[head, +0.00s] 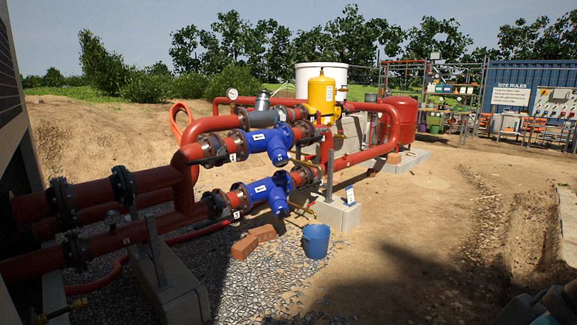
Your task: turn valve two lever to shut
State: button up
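Two red pipe runs carry blue strainer bodies, the upper one (270,141) and the lower one (270,191). Small white tags sit on the pipes beside them, at the upper left (233,157) and lower left (236,214); their numbers are too small to read. My gripper is not recognisable in the head view; only dark machine parts show at the lower right corner.
A blue bucket (315,241) and orange bricks (254,241) stand on gravel before the pipes. Concrete blocks (338,216) carry supports. A yellow vessel (321,97) and red tank (401,121) stand behind. Open dirt ground (430,240) lies to the right.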

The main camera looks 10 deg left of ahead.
aim_at(320, 136)
jog(key=u, duration=0.3)
jog(key=i, duration=3.95)
jog(key=z, duration=0.15)
jog(key=k, duration=0.45)
jog(key=z, duration=1.3)
jog(key=i, duration=1.25)
jog(key=u, duration=0.4)
jog(key=i, duration=0.7)
jog(key=u, duration=0.65)
